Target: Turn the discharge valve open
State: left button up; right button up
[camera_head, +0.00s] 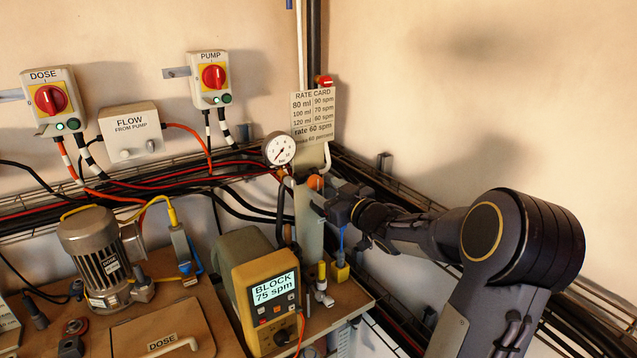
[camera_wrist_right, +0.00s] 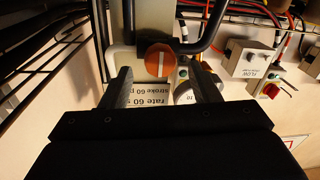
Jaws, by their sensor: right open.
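A round orange knob (camera_head: 316,182) sits on the pipework below the rate card and beside the pressure gauge (camera_head: 279,149). I take it to be the discharge valve, though no label on it is readable. In the right wrist view the knob (camera_wrist_right: 158,58) shows a pale line across its face. My right gripper (camera_head: 322,203) is open, just below and right of the knob in the head view. In the wrist view the two fingers (camera_wrist_right: 158,76) frame the knob from either side; contact cannot be told. My left gripper is not in view.
The rate card (camera_head: 314,118) hangs above the knob. A yellow-fronted pump unit (camera_head: 268,295) reads "BLOCK 75 spm". A grey motor (camera_head: 95,255) stands left on the bench. DOSE (camera_head: 50,101) and PUMP (camera_head: 211,79) switches and a FLOW box (camera_head: 130,131) are on the wall.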

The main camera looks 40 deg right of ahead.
aim_at(318, 184)
jog(key=shift+w+d, duration=0.1)
jog(key=shift+w, duration=1.75)
jog(key=shift+p, duration=0.3)
jog(key=c, duration=1)
